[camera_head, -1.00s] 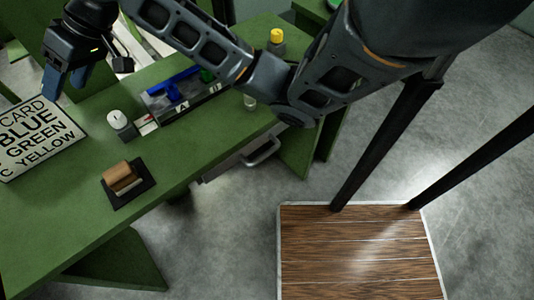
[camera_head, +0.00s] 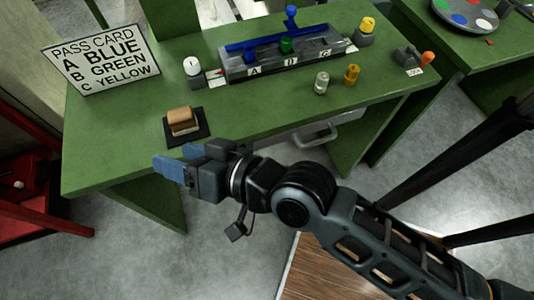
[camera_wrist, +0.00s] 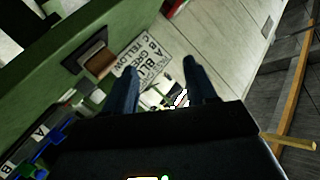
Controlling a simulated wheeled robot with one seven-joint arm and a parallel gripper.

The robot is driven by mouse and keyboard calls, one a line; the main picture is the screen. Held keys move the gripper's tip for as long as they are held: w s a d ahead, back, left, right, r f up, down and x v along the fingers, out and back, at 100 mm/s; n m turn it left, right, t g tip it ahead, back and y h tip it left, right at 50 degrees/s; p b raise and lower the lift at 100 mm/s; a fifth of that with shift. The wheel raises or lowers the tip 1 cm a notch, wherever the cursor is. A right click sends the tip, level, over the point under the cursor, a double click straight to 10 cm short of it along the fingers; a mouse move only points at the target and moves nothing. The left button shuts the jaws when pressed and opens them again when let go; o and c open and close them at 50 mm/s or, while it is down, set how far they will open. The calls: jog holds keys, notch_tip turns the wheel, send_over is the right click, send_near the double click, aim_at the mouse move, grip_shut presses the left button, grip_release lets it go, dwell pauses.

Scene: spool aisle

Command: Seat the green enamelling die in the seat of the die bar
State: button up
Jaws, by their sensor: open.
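The die bar (camera_head: 238,74) is a long grey block on the green bench, with plates marked A, B and C on its front. A small green piece, apparently the green die (camera_head: 286,46), stands upright at the middle of the bar, behind plate B. A blue bar-like part (camera_head: 250,45) lies along the bar's top. Whether the green piece is fully down in a seat cannot be told. My gripper (camera_head: 172,162) is open and empty near the bench's front edge, left of and well in front of the bar. Its parted fingers show in the wrist view (camera_wrist: 161,65).
A brown block on a black pad (camera_head: 184,125) lies just behind my gripper. A white-topped piece (camera_head: 193,68), a silver cylinder (camera_head: 321,83), a brass piece (camera_head: 352,74) and a yellow-topped piece (camera_head: 366,30) stand around the bar. The pass card (camera_head: 102,58) stands at left.

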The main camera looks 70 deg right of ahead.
jog(key=s+d+r+n, duration=0.1)
jog(key=s+n, duration=0.3)
jog(key=s, duration=0.6)
jog(key=s+d+r+n, duration=0.2)
jog(key=s+d+n, duration=0.1)
jog(key=s, duration=0.8)
jog(key=shift+d+n+y, duration=0.3)
jog(key=shift+n, duration=0.2)
jog(key=shift+d+f, duration=0.1)
